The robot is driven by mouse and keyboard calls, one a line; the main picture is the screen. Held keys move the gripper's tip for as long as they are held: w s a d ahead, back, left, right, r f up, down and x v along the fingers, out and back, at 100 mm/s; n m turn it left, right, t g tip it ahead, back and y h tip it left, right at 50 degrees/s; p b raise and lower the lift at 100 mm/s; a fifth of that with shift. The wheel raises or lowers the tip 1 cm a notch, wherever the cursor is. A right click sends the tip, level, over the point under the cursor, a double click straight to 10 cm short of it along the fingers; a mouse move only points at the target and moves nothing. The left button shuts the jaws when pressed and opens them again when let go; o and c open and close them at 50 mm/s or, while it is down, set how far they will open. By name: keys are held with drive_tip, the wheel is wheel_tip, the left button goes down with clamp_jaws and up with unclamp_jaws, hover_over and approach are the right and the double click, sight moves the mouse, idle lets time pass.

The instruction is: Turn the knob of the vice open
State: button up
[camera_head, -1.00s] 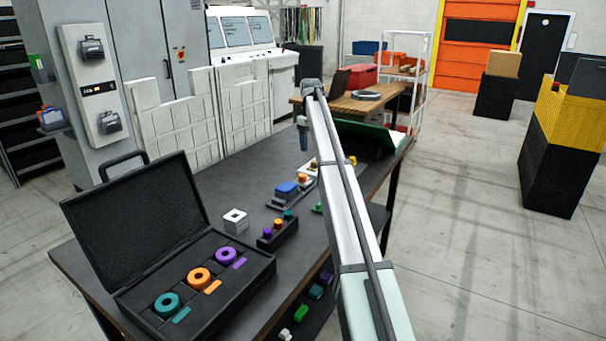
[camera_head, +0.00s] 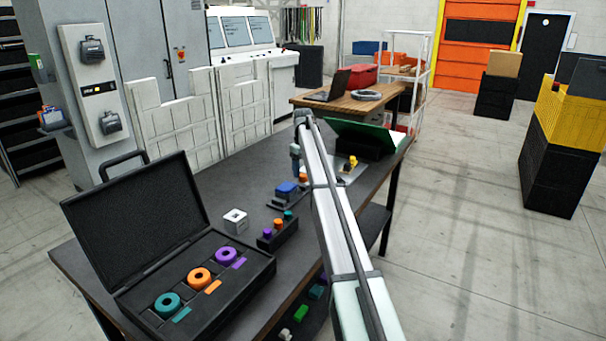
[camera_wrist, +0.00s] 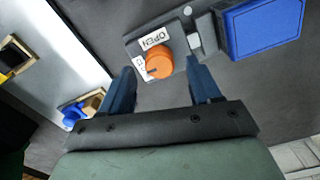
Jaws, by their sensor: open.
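The vice's orange knob (camera_wrist: 159,63) shows in the wrist view beside a white label reading "OPEN" (camera_wrist: 155,39). The knob sits on a dark base, with the blue block (camera_wrist: 262,25) of the vice to its right. Nothing is between the fingertips that I can see being held. I cannot tell how far above the knob they are.
An open black case (camera_head: 258,274) with coloured rings is at the table's near left. A white cube (camera_head: 235,221) and a dark block with coloured pegs (camera_head: 278,236) stand beside the vice. A pale plate (camera_wrist: 60,50) with small parts lies left of the knob in the wrist view.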

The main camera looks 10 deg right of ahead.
drive_tip(key=shift+f, duration=1.05)
drive_tip(key=c, duration=1)
